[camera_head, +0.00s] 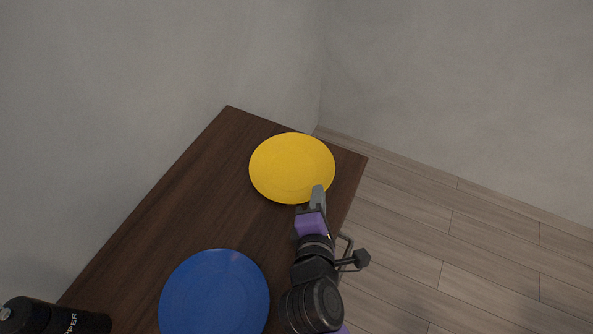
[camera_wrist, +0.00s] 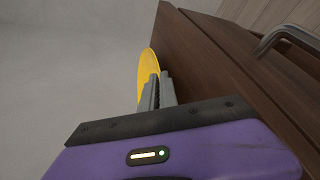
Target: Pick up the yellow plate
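The yellow plate (camera_head: 290,165) lies at the far end of the dark brown wooden cabinet top (camera_head: 190,210), close to the corner. My gripper (camera_head: 318,190) reaches in from the near right side, its fingertips at the plate's near right rim. In the wrist view, the two grey fingers of my gripper (camera_wrist: 158,90) stand close together. The yellow plate (camera_wrist: 148,65) shows edge-on there, its rim running in between the fingers, so they look shut on it. The exact contact is partly hidden by the fingers. I see no clear gap between plate and cabinet top.
A blue plate (camera_head: 213,295) lies nearer on the same cabinet top. A dark cylindrical pepper container (camera_head: 55,318) is at the lower left. Walls stand behind and to the left. The wooden floor (camera_head: 450,240) on the right is clear. A metal handle (camera_wrist: 285,38) sticks out from the cabinet front.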

